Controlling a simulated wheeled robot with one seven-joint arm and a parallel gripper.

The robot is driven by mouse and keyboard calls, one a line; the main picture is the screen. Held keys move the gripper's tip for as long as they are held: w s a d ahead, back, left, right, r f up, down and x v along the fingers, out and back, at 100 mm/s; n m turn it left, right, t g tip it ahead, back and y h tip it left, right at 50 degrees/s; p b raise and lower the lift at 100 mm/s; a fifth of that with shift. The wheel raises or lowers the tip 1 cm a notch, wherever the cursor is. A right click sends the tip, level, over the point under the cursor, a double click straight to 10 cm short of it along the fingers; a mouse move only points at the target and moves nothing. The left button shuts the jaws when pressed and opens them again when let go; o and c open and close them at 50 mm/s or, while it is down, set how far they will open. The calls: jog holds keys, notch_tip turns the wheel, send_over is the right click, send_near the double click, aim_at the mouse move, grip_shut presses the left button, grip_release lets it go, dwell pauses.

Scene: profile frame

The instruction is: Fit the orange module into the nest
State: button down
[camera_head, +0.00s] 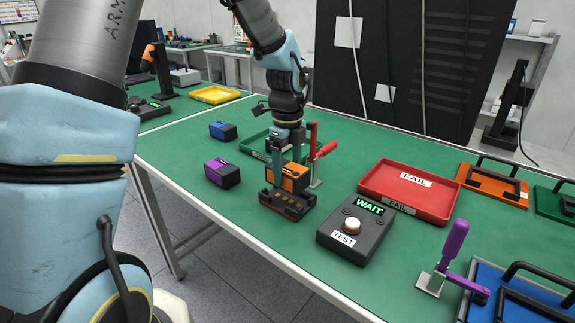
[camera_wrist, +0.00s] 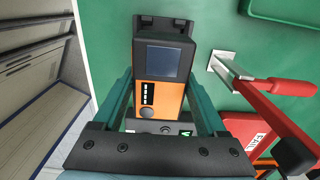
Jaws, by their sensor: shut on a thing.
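The orange module (camera_head: 294,179) is held by my gripper (camera_head: 285,173), whose teal fingers are shut on its sides. In the wrist view the module (camera_wrist: 165,95) shows a dark screen and a round button, with my fingers (camera_wrist: 162,100) either side. The nest (camera_head: 287,205) is a low black-and-red fixture with small gold contacts, directly below the module in the head view. The contacts show, so the module looks above the nest; the exact gap is unclear. In the wrist view the nest (camera_wrist: 163,24) is mostly hidden behind the module. The red-handled clamp (camera_head: 319,158) stands right of it.
The test box (camera_head: 356,228) reads WAIT, right of the nest. Behind it is the red FAIL tray (camera_head: 411,190). A purple module (camera_head: 222,173) and blue module (camera_head: 223,131) lie left. A green tray (camera_head: 256,146) is behind my gripper. A purple-handled clamp (camera_head: 449,255) stands front right.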

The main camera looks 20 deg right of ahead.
aim_at(287, 184)
jog(key=shift+f+b, duration=0.4)
jog(key=shift+f, duration=0.6)
jog(key=shift+p, duration=0.8)
dwell(0.9)
jog(key=shift+f+b, duration=0.6)
jog(key=shift+f, duration=0.75)
grip_release()
jog(key=shift+r, duration=0.1)
notch_tip(287, 184, up, 11)
jog(key=shift+f+b, duration=0.15)
jog(key=shift+b, duration=0.75)
